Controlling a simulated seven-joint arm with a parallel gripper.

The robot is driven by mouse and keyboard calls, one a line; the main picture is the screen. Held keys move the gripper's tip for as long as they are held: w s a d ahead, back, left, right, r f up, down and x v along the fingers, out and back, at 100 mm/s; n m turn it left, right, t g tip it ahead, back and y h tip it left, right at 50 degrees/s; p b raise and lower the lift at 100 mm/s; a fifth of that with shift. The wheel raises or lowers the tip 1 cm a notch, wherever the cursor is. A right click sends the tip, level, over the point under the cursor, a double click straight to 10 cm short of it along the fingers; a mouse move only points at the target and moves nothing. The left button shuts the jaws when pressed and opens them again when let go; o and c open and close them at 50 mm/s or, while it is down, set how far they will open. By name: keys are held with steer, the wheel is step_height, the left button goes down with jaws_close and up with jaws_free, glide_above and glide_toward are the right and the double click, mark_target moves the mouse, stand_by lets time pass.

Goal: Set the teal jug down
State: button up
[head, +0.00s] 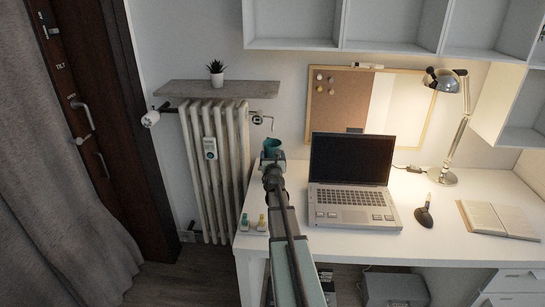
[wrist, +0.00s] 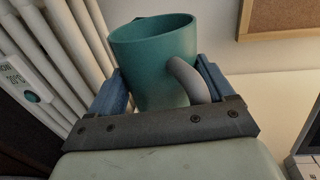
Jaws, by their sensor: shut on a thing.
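The teal jug (wrist: 155,62) fills the middle of the wrist view, upright or nearly so, with its open rim up and a grey handle (wrist: 188,80) towards the camera. My gripper (wrist: 160,95) is shut on the jug, with a blue finger on each side of it. In the head view the jug (head: 273,145) shows small beyond the end of my arm, over the back left part of the white desk (head: 440,195). My gripper (head: 272,158) hides its lower part there. I cannot tell whether its base touches the desk.
An open laptop (head: 352,180) stands to the right of the jug. A radiator (head: 215,160) is close on the left. A lamp (head: 450,130), a dark object (head: 424,215) and an open book (head: 500,218) are further right.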

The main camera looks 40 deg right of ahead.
steer(key=o, duration=1.5)
steer(key=shift+r, duration=0.15)
steer(key=v, duration=1.2)
steer(key=shift+a, duration=0.1)
